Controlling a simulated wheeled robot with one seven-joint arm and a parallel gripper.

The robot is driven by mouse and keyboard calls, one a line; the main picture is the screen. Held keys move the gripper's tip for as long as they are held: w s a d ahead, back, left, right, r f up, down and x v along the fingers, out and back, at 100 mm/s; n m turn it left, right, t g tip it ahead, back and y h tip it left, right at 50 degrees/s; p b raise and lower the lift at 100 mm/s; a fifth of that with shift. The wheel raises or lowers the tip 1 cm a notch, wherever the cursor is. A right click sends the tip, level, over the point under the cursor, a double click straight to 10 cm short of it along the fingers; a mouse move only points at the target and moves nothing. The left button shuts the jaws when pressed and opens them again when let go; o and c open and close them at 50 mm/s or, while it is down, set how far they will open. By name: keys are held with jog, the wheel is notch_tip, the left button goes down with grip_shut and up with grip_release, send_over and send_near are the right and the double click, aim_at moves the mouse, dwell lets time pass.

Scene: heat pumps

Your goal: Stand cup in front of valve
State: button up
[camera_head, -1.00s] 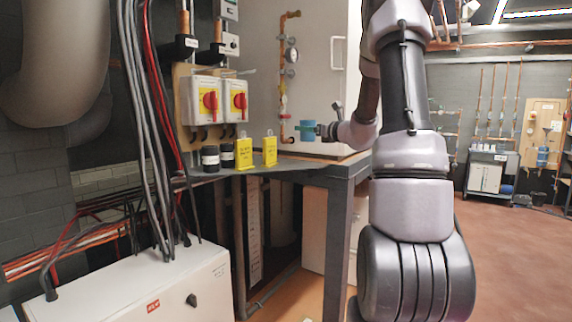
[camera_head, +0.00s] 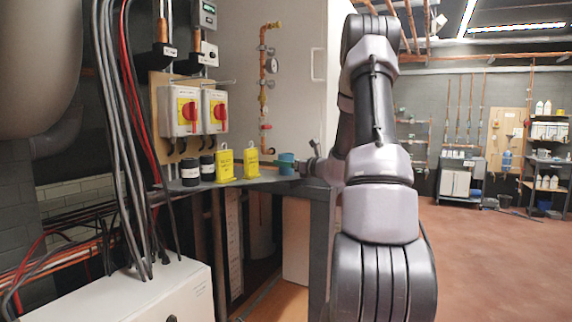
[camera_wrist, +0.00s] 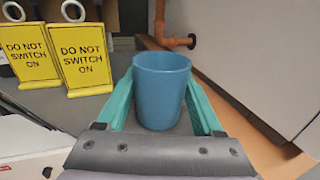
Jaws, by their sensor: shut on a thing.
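My gripper (camera_wrist: 165,112) is shut on a blue cup (camera_wrist: 160,88), with a teal finger on each side of it. The cup is upright, its open rim upward. In the head view the cup (camera_head: 286,163) is low over the counter, just right of the copper pipe's lower end. I cannot tell whether its base touches the counter. The copper pipe (camera_head: 263,60) carries gauges and a red valve part (camera_head: 264,99) on the wall behind. In the wrist view the pipe's lower bend (camera_wrist: 178,42) is behind the cup, slightly right.
Two yellow "do not switch on" tags (camera_head: 224,166) (camera_head: 251,163) stand left of the cup on the grey counter (camera_head: 270,184). Two black cylinders (camera_head: 190,172) (camera_head: 207,167) are farther left, below red rotary switches (camera_head: 188,110). A pale cabinet wall (camera_wrist: 255,55) is close on the right.

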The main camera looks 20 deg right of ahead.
jog(key=shift+f, duration=0.15)
jog(key=o, duration=1.4)
jog(key=shift+f, duration=0.1)
